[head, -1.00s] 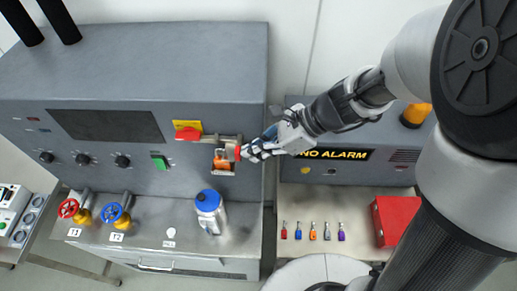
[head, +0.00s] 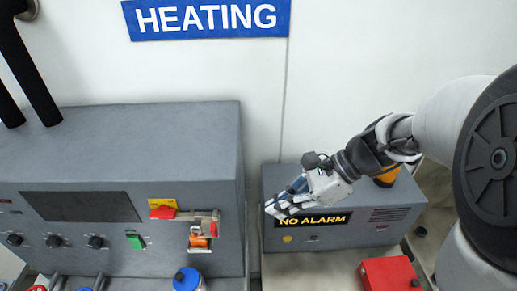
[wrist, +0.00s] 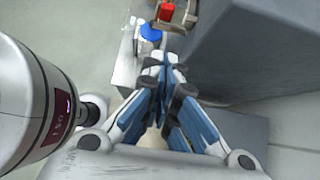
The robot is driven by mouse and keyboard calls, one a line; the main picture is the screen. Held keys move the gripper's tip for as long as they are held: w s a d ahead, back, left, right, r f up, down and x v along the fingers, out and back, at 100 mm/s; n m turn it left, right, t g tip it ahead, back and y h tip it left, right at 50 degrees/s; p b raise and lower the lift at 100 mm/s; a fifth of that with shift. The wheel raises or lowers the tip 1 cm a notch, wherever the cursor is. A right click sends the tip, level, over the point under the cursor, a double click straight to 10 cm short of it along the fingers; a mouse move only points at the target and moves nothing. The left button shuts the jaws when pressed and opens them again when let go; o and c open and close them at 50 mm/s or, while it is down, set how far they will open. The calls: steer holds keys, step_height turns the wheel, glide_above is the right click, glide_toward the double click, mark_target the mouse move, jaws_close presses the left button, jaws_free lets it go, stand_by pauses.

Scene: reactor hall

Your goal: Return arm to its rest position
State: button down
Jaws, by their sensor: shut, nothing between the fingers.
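My gripper (head: 276,207) is in the middle of the head view, in front of the left part of the alarm box (head: 390,236). Its fingers point down and left, and they are closed and empty. The gripper also shows in the wrist view (wrist: 160,65), with its fingers together. My arm reaches in from the right side of the head view. The gripper is apart from the orange and red switch (head: 198,241) on the grey control cabinet (head: 120,165).
A red box (head: 388,274) sits at the lower right. A blue-capped bottle (head: 187,279) stands before the cabinet and shows in the wrist view (wrist: 151,33). A HEATING sign (head: 207,18) hangs on the white wall. A gap separates the cabinet and alarm box.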

steer(key=s+d+f+n+t+h+b, duration=0.2)
steer(key=s+f+n+b, duration=0.5)
steer(key=b, duration=0.5)
steer(key=s+d+f+n+t+h+b, duration=0.2)
steer(key=s+d+f+n+h+b, duration=0.2)
steer(key=s+f+n+h+b, duration=0.3)
step_height(320, 180, down, 7)
steer(key=n+b, duration=0.4)
steer(key=b, duration=0.1)
steer(key=shift+d+b, duration=0.25)
steer(key=shift+b, duration=0.05)
